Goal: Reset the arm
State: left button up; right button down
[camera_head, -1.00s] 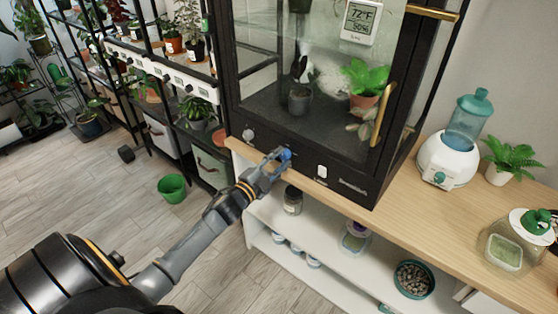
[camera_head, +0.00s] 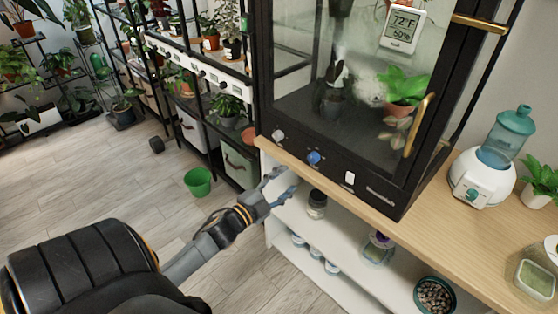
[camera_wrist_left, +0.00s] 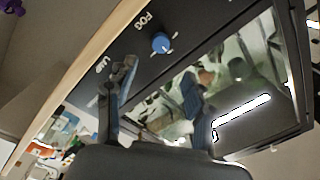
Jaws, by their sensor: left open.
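My left gripper (camera_head: 279,187) is open and empty in the head view, below and to the left of the blue knob (camera_head: 314,158) and apart from it. In the left wrist view my gripper's two fingers (camera_wrist_left: 158,92) are spread, with the blue knob (camera_wrist_left: 161,42) beyond them, marked FOG. The knob is on the black front panel of the glass plant cabinet (camera_head: 330,172). A grey knob (camera_head: 278,135) and a white switch (camera_head: 350,178) sit on the same panel. My right gripper is not in view.
The wooden counter (camera_head: 440,225) carries the cabinet and a white humidifier (camera_head: 482,180). Shelves below hold a jar (camera_head: 316,204) and a bowl of pebbles (camera_head: 435,295). A green bucket (camera_head: 198,182) stands on the open floor, left of my gripper.

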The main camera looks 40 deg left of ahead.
pick_arm(q)
jog(key=shift+s, duration=1)
jog(key=s+d+f+n+g+y+p, duration=0.1)
jog(key=s+f+n+g, duration=0.3)
jog(key=f, duration=0.7)
jog(key=s+d+f+n+g, duration=0.15)
jog(key=s+f, duration=0.35)
jog(key=f, duration=0.6)
jog(key=s+d+f+n+g+y+p, duration=0.15)
jog(key=s+f+g, duration=0.3)
jog(key=f, duration=0.65)
jog(key=s+d+f+n+g, duration=0.1)
jog(key=s+d+f+g, duration=0.1)
jog(key=s, duration=0.6)
jog(key=s+d+f+n+g+h, duration=0.1)
jog(key=s+d+f+g, duration=0.2)
jog(key=s+d+f, duration=0.2)
jog(key=s+d+f+n+g, duration=0.1)
jog(key=s+d+f+g, duration=0.1)
jog(key=s+f, duration=0.5)
jog(key=s+d, duration=0.1)
jog(key=s, duration=0.5)
jog(key=shift+s+d+f, duration=0.25)
